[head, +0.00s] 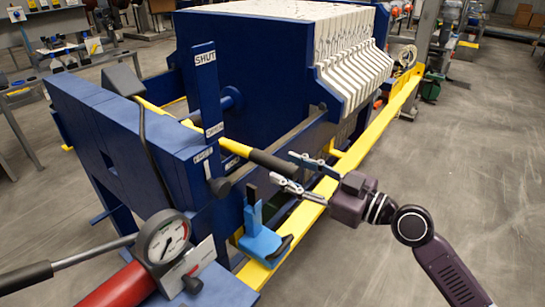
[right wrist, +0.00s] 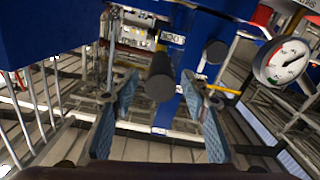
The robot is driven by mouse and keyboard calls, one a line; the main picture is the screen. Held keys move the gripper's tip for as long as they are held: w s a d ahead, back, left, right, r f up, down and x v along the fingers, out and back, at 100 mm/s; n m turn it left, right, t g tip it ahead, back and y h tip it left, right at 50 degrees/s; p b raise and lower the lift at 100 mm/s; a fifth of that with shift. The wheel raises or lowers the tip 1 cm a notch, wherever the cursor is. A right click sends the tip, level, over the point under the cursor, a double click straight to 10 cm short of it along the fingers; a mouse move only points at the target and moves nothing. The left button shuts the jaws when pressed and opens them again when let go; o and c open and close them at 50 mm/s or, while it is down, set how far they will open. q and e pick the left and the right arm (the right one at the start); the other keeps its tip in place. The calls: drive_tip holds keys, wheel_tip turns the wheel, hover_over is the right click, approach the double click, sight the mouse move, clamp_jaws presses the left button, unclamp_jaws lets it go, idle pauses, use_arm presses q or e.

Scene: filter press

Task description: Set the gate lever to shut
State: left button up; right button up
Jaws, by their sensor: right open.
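A yellow bar with a black grip (head: 272,161), which looks like the gate lever, slants down to the right past a blue upright post (head: 207,95). The post has a SHUT label (head: 205,58) near its top and smaller labels lower down, too small to read surely. The grip lies near the lower labels. My right gripper (head: 306,174) is open just off the end of the grip, its fingers pointing at it. In the right wrist view the dark round grip end (right wrist: 160,80) shows between the two open fingers (right wrist: 165,108). My left gripper is not in view.
A blue clamp-like part (head: 262,243) sits on the yellow rail (head: 300,222). A pressure gauge (head: 165,240) and red cylinder (head: 118,288) stand at lower left. White plates (head: 350,75) stand behind. Floor at right is clear.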

sight(274, 163)
drive_tip(key=p+x, duration=0.1)
drive_tip(key=x, duration=0.3)
drive_tip(key=shift+r, duration=0.1)
drive_tip(key=shift+w+a, duration=0.15)
drive_tip(key=shift+a, duration=0.15)
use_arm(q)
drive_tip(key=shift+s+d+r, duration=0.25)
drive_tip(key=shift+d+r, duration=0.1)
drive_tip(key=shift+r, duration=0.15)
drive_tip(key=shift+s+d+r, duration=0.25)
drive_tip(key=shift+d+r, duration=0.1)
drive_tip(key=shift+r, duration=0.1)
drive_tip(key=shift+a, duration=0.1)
use_arm(e)
drive_tip(key=shift+c, duration=0.7)
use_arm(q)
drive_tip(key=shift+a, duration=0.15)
use_arm(e)
clamp_jaws()
